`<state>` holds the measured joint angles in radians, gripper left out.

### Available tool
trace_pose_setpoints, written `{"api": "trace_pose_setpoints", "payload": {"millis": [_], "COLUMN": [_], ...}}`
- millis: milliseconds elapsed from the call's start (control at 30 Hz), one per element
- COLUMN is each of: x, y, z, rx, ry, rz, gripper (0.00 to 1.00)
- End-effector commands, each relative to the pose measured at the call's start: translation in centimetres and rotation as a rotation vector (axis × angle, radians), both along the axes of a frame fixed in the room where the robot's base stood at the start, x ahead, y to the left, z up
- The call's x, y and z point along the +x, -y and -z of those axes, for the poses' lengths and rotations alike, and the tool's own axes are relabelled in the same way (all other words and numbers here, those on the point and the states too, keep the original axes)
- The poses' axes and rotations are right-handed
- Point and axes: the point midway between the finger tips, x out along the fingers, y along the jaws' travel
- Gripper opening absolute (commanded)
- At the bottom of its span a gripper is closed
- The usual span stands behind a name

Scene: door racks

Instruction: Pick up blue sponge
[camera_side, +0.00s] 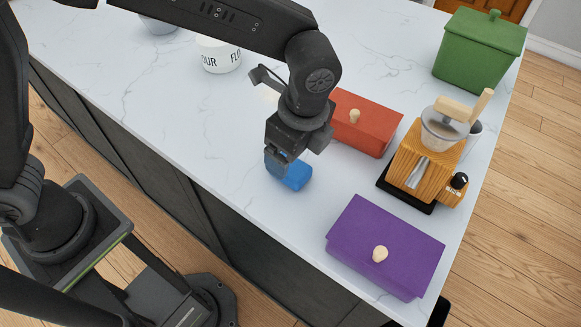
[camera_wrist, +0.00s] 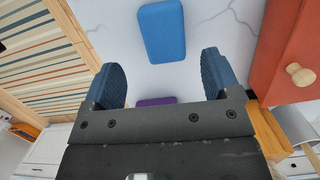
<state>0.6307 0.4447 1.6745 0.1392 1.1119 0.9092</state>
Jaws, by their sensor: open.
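The blue sponge (camera_side: 296,178) lies on the white marble counter, directly by the lower end of my gripper (camera_side: 284,163), which partly covers it in the side view. In the wrist view the sponge (camera_wrist: 162,30) is whole, a rounded blue block beyond the fingertips and roughly centred between them. My gripper (camera_wrist: 163,72) is open, with its two dark blue ribbed fingers wide apart and nothing between them. I cannot tell how high the fingertips are above the counter.
A red box (camera_side: 368,124) with a knob stands close behind the sponge. A purple box (camera_side: 370,255) is at the front right. A wooden grinder (camera_side: 425,165) and a green lidded box (camera_side: 478,52) are to the right. A white flour canister (camera_side: 217,56) stands at the back. The counter's front edge is nearby.

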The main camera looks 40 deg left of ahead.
Motion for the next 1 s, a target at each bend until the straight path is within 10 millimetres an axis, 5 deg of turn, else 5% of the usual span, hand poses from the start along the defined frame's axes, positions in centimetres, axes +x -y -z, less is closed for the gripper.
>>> {"api": "trace_pose_setpoints", "payload": {"millis": [500,800,1000], "x": [0.5,0.5,0.5], "y": [-1.0,-1.1,-1.1], "z": [5.4,6.0,5.9], "rx": [-0.002,-0.003,-0.003], "ry": [-0.001,0.001,0.001], "rz": [-0.002,-0.002,-0.002], "gripper": [0.83,0.83,0.65]}}
